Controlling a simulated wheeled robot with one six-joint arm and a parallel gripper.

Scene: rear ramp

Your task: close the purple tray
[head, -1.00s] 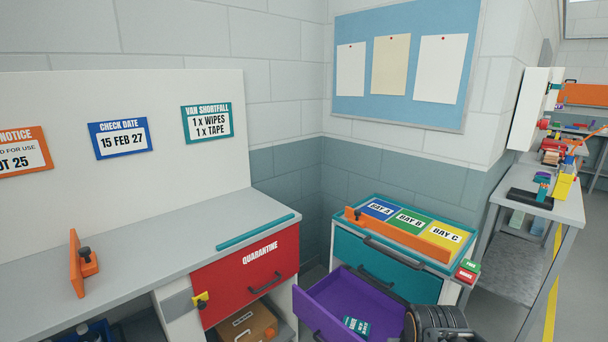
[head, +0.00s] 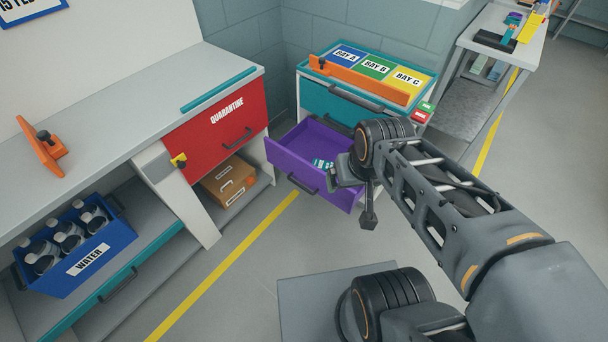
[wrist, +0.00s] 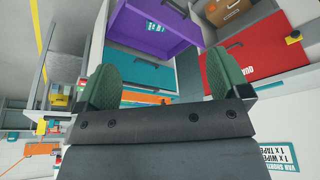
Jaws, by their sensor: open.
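The purple tray (head: 284,161) is a drawer pulled well out from under the teal drawer (head: 342,107) of the cabinet. A dark handle (head: 303,184) is on its front, and a small teal packet (head: 322,163) lies inside. My gripper (head: 358,194) is open and empty beside the right end of the tray front in the head view; my arm hides part of that corner, and I cannot tell whether they touch. In the wrist view, the purple tray (wrist: 150,32) shows beyond my open gripper (wrist: 160,78), with the teal drawer also in sight.
A red quarantine drawer (head: 220,118) and a cardboard box (head: 229,180) are left of the tray. A blue water crate (head: 90,262) is on the lower shelf. An orange bar (head: 360,80) lies on the cabinet top. The floor in front of the tray is clear.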

